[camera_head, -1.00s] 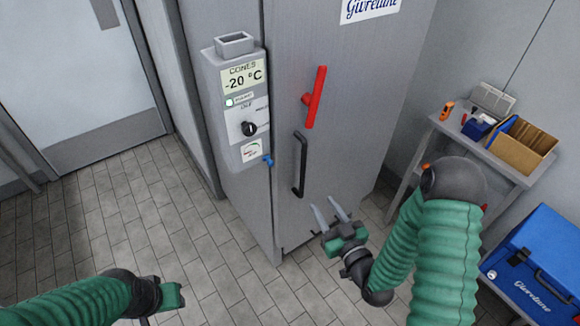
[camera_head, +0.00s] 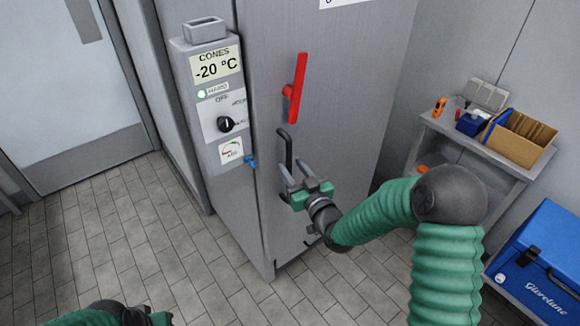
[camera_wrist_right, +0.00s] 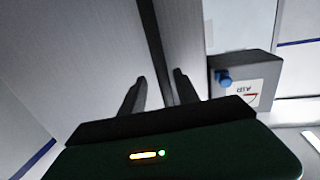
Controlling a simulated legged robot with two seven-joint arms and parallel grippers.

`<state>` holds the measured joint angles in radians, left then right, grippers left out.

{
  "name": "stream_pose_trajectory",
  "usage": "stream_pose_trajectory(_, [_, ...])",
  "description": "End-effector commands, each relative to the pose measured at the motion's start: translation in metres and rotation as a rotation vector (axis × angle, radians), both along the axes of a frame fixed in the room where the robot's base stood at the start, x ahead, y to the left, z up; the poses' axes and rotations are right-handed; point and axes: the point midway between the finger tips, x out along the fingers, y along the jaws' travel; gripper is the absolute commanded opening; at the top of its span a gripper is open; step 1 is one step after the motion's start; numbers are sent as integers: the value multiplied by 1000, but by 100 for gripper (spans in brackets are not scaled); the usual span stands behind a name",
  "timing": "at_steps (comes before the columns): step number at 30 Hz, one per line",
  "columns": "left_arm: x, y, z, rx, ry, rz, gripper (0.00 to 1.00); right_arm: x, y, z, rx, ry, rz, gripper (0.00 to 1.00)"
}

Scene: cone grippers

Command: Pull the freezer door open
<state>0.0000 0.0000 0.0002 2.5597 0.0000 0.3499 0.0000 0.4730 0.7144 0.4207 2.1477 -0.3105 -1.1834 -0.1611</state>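The grey freezer door (camera_head: 340,90) appears closed. It carries a black vertical bar handle (camera_head: 286,148) and, above it, a red lever (camera_head: 295,88). My right gripper (camera_head: 292,166) is open at the handle's lower part, which it partly hides. In the right wrist view, the open fingers (camera_wrist_right: 158,88) point at the door, and a dark upright strip that looks like the handle (camera_wrist_right: 152,40) runs between them. I cannot tell whether they touch it. My left gripper (camera_head: 150,318) is at the bottom edge, mostly cut off.
A control box (camera_head: 208,100) with a -20 °C display, a black knob and a blue valve (camera_head: 250,162) juts out left of the door. A grey shelf (camera_head: 455,135) with a cardboard box and a blue cooler (camera_head: 545,265) stand at the right. The tiled floor in front is clear.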

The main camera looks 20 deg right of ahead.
Motion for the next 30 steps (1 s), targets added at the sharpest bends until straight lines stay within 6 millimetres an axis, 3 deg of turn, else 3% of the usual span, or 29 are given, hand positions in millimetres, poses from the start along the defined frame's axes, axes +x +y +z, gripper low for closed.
stream_pose_trajectory(3, [0, 0, 0, 0, 0, 0, 36, 12, 4, 0, 0, -1, 2, 38])
stream_pose_trajectory(11, [0, 0, 0, 0, 0, 0, 36, 15, 5, 0, -1, 0, 2, 38])
stream_pose_trajectory(21, [0, 0, 0, 0, 0, 0, 36, 15, 4, -1, 0, 1, 2, 0])
stream_pose_trajectory(30, [0, 0, 0, 0, 0, 0, 36, 15, 3, -1, 0, 3, 0, 0])
